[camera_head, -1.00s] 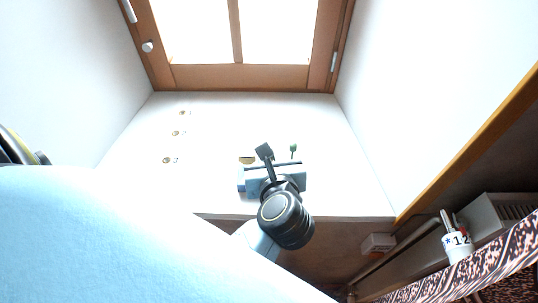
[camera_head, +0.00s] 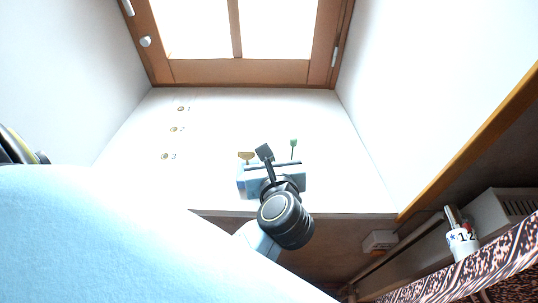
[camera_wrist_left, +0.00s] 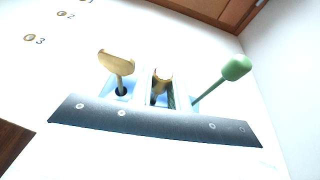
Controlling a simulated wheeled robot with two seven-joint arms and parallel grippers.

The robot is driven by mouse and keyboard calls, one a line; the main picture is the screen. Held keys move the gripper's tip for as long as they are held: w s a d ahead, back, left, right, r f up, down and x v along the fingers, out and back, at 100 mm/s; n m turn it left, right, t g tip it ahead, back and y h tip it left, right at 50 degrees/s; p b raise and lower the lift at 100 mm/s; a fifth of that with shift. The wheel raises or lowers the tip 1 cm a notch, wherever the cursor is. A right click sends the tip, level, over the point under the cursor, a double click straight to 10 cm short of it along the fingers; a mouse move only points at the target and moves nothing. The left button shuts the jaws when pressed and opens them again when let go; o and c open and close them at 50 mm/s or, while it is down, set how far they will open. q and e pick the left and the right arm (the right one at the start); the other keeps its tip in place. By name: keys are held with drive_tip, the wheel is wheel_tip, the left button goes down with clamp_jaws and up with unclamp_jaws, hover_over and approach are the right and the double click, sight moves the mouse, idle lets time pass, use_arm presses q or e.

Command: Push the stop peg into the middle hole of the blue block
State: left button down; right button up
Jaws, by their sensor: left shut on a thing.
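My left gripper (camera_wrist_left: 158,98) is over the blue block (camera_wrist_left: 118,85), seen in the left wrist view, and is shut on a brown peg (camera_wrist_left: 161,80) near the block's middle. I take this to be the stop peg; its lower end is hidden, so its depth in the hole cannot be told. A tan peg with a wide, flat head (camera_wrist_left: 117,62) stands at left, its stem meeting a dark hole. A green round-headed peg (camera_wrist_left: 237,67) leans at right. In the head view my left wrist hides the middle. My right gripper is not in view.
Small round marks numbered 1, 2 and 3 (camera_head: 166,156) line the white surface at left. A window (camera_head: 237,70) is behind, with a white wall (camera_head: 430,90) at right. A white cup (camera_head: 462,243) stands at lower right. The white surface beside the block is clear.

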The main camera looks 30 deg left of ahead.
use_arm(q)
drive_tip(key=shift+f+b, duration=0.65)
drive_tip(key=shift+f, duration=0.15)
drive_tip(key=c, duration=1.3)
unclamp_jaws()
drive_tip(key=shift+o, duration=0.2)
